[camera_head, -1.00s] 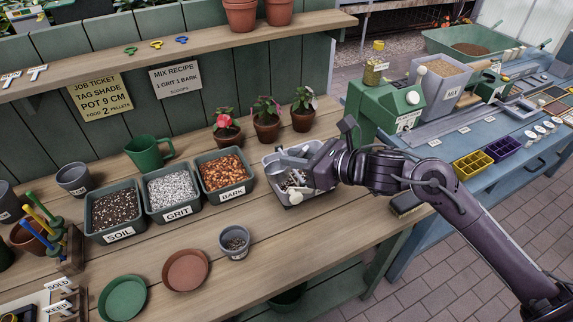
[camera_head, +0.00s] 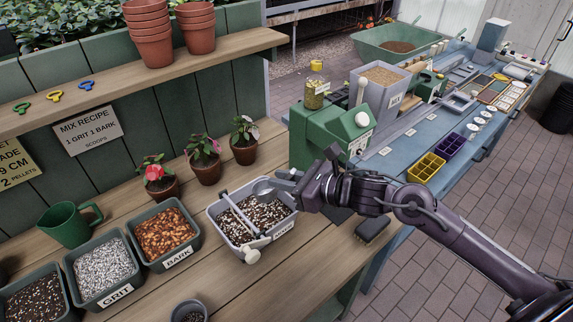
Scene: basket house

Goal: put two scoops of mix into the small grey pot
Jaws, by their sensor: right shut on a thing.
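A grey tub (camera_head: 218,214) of dark, speckled mix stands on the bench, with a pale tool (camera_head: 254,241) lying across it. My right gripper (camera_head: 291,184) is at the tub's back right edge, shut on a grey metal scoop (camera_head: 264,188). The scoop's bowl is over the back part of the tub; whether it holds mix I cannot tell. A small grey pot (camera_head: 188,308) is cut off by the bottom edge, with dark contents in it. My left gripper is not in view.
Bins of bark (camera_head: 166,233), grit (camera_head: 103,267) and soil (camera_head: 33,299) stand left of the tub. Potted flowers (camera_head: 206,160) stand behind it. A green machine (camera_head: 330,137) and a large grey hopper (camera_head: 381,92) are at the back right. Bare bench lies in front of the tub.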

